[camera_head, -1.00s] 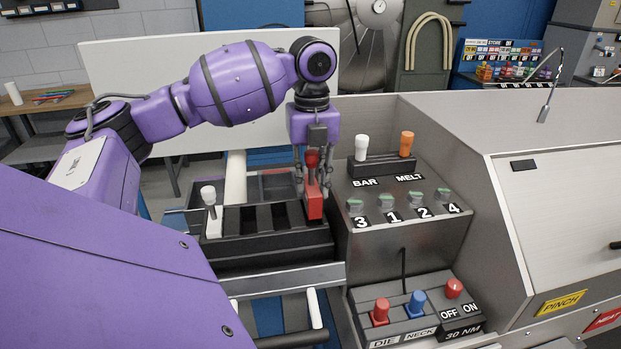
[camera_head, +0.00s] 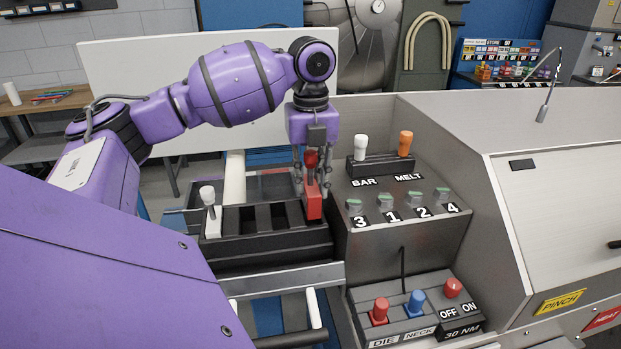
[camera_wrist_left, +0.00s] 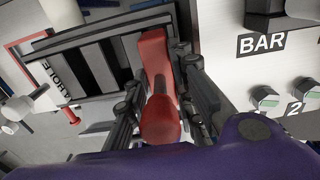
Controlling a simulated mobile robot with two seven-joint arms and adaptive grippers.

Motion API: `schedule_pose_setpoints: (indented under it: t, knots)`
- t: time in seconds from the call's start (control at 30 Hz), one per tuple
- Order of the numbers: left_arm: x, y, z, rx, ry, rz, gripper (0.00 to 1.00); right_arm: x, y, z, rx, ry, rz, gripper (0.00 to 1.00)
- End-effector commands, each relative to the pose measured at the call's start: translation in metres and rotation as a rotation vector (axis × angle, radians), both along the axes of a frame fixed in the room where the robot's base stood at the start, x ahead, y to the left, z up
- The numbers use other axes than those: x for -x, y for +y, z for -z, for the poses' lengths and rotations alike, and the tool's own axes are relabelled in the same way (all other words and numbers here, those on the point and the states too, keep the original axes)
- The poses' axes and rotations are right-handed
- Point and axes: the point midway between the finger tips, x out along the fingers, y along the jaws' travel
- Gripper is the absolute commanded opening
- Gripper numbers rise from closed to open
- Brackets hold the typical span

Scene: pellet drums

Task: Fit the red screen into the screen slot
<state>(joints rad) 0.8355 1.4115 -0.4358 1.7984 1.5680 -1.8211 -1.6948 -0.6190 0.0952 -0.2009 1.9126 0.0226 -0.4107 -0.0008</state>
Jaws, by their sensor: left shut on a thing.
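The red screen (camera_head: 313,203) is a flat red piece with a rounded red handle. It stands upright at the right end of a black slotted rack (camera_head: 262,250). My left gripper (camera_head: 312,183) comes down from above and is shut on its handle. In the left wrist view, the red handle (camera_wrist_left: 160,118) lies between the two fingers, and the red body reaches toward the rack's right end. I cannot tell how deep its lower edge sits in the rack. Several dark slots beside it are empty. My right gripper is not in view.
A white-handled piece (camera_head: 209,208) stands at the rack's left end. To the right, a grey panel holds a white knob (camera_head: 361,146) and an orange knob (camera_head: 405,143), marked BAR and MELT. A lower box (camera_head: 412,318) has red and blue knobs. Grey trays lie behind the rack.

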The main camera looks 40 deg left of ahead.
Motion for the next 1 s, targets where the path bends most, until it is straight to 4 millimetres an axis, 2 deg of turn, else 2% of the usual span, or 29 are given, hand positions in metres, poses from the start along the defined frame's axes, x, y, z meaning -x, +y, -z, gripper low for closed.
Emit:
schedule_pose_setpoints:
  t: [1.0]
  knots:
    - [0.0, 0.0, 0.023, 0.0, -0.003, 0.0, 0.0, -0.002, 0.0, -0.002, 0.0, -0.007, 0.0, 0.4]
